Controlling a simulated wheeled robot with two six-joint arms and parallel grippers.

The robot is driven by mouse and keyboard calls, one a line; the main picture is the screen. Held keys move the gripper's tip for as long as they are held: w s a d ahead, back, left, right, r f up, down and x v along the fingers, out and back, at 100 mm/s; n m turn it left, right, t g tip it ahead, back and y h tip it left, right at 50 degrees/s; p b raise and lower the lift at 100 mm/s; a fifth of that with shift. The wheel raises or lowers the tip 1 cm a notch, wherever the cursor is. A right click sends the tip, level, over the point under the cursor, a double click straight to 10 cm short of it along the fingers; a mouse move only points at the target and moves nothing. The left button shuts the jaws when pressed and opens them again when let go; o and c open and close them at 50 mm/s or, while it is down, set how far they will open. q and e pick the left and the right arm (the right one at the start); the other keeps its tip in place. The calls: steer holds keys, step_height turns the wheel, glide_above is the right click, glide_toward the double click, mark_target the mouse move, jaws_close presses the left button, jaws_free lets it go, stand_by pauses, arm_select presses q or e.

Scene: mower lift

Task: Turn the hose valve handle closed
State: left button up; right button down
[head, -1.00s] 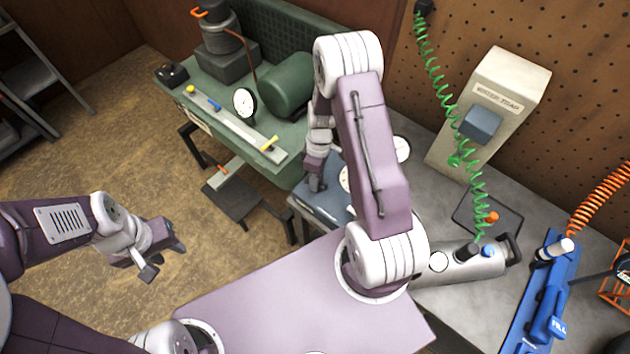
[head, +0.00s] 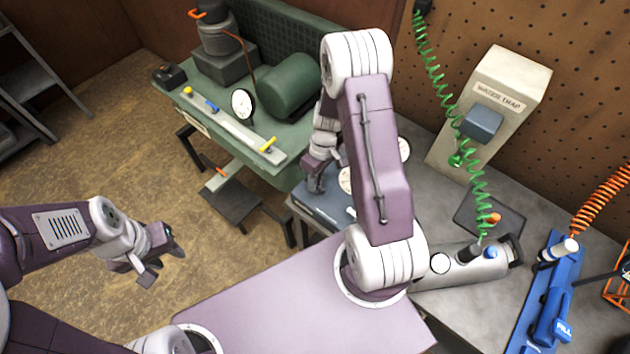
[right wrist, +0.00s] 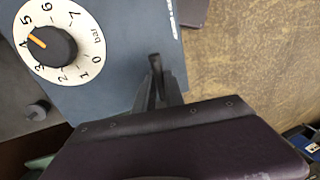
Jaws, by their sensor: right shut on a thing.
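My right gripper (head: 316,184) reaches down at the left edge of a blue-grey box (head: 322,208) with round dials. In the right wrist view my right gripper (right wrist: 157,88) is shut on a thin dark handle (right wrist: 154,63), of which only the end shows. The handle is at the edge of the blue-grey box (right wrist: 120,92), beside a white dial (right wrist: 62,42) marked in bar with an orange pointer near 4 to 5. I cannot tell the handle's full shape or angle. My left gripper (head: 164,262) is open and empty above the floor.
A green bench (head: 262,95) with a gauge and coloured handles stands behind. A grey table holds a water trap (head: 500,100), a metal cylinder (head: 465,266) and a blue fill unit (head: 548,300). A coiled green hose (head: 440,85) hangs at the right.

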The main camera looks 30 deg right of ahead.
steer(key=c, duration=1.5)
jaws_free()
steer(key=shift+o, duration=0.2)
step_height(320, 180, up, 9)
steer(key=d+b, duration=0.1)
steer(key=shift+w+d, duration=0.3)
steer(key=shift+d, duration=0.05)
